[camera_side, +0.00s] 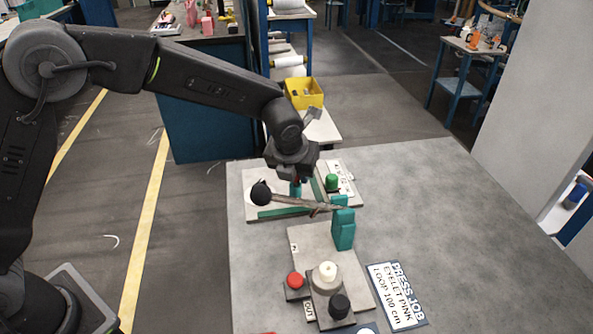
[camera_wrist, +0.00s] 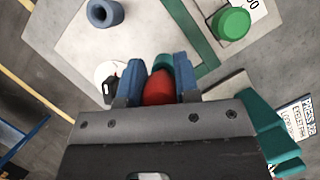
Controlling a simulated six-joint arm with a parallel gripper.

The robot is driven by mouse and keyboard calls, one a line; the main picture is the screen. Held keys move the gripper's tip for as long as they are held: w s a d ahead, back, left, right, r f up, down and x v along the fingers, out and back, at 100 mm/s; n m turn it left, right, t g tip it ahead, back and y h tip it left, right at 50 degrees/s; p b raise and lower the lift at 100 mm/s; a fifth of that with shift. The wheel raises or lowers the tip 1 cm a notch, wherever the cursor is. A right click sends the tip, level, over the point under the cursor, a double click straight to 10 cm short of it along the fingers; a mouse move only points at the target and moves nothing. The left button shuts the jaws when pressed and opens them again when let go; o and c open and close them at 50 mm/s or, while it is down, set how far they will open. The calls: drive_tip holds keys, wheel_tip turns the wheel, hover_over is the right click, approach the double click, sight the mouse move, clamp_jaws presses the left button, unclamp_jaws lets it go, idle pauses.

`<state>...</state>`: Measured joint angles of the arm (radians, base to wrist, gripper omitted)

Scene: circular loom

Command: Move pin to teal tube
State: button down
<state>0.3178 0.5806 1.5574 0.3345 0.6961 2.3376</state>
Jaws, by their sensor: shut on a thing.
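My gripper (camera_side: 296,178) is above the far plate, pointing down. In the wrist view, its blue fingers (camera_wrist: 158,78) are shut on a red pin (camera_wrist: 158,90). The teal tube (camera_wrist: 161,63) shows just beyond the pin, between the fingertips, partly hidden by them. In the side view, the teal tube (camera_side: 295,189) stands directly under my gripper. The pin is mostly hidden in the side view. I cannot tell whether its lower end is inside the tube or only above it.
A green capped tube (camera_side: 333,182) and a blue tube (camera_wrist: 105,13) stand on the same plate. A black-knobbed lever (camera_side: 260,194) reaches across in front, toward a teal block (camera_side: 343,230). Red (camera_side: 295,280) and black (camera_side: 339,306) knobs stand nearer. The table's right side is clear.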

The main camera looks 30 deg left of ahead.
drive_tip(key=shift+f, duration=0.2)
drive_tip(key=shift+f, duration=0.15)
drive_tip(key=shift+s, duration=0.1)
idle(0.9)
idle(0.3)
drive_tip(key=c, duration=0.8)
unclamp_jaws()
drive_tip(key=shift+r, duration=0.25)
drive_tip(key=v, duration=1.3)
drive_tip(key=shift+r, duration=0.3)
